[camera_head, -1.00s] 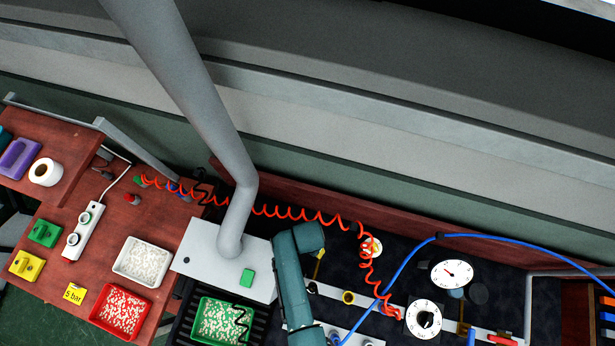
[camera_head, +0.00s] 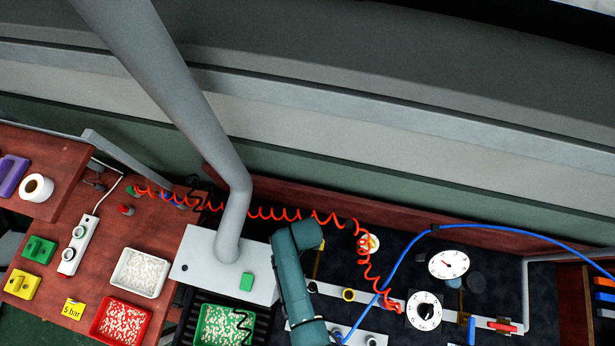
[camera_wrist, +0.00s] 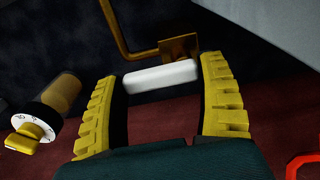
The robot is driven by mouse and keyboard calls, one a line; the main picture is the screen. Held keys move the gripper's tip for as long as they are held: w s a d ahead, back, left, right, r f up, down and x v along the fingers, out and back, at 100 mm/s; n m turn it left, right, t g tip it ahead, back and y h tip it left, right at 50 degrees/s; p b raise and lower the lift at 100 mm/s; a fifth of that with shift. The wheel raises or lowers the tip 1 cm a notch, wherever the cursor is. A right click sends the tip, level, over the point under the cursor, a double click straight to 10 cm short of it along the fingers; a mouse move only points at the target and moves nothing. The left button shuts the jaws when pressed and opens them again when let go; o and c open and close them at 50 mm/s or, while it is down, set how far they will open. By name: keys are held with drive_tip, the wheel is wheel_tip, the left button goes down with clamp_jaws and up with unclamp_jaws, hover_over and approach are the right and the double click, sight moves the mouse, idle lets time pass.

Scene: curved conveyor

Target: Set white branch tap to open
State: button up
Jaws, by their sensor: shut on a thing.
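The white tap handle (camera_wrist: 161,76) shows in the wrist view as a short white bar next to a brass bracket (camera_wrist: 180,47) and a bent brass pipe (camera_wrist: 113,22). My gripper (camera_wrist: 160,70) has its two yellow ribbed fingers at the two ends of the white bar and is shut on it. The bar looks slightly tilted, its right end higher in the picture. In the head view my teal arm link covers this part of the bench, so the white handle and fingers are hidden there.
In the wrist view a yellow-knobbed dial (camera_wrist: 30,132) stands at left and a red part (camera_wrist: 305,167) at lower right. In the head view, a red coiled hose (camera_head: 365,262), blue hose (camera_head: 393,270), gauge (camera_head: 448,264) and black-knobbed dial (camera_head: 424,310) lie right of my arm.

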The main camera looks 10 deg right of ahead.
drive_tip(key=o, duration=1.1)
drive_tip(key=shift+r, duration=0.1)
wheel_tip(320, 180, up, 12)
drive_tip(key=shift+f, duration=0.1)
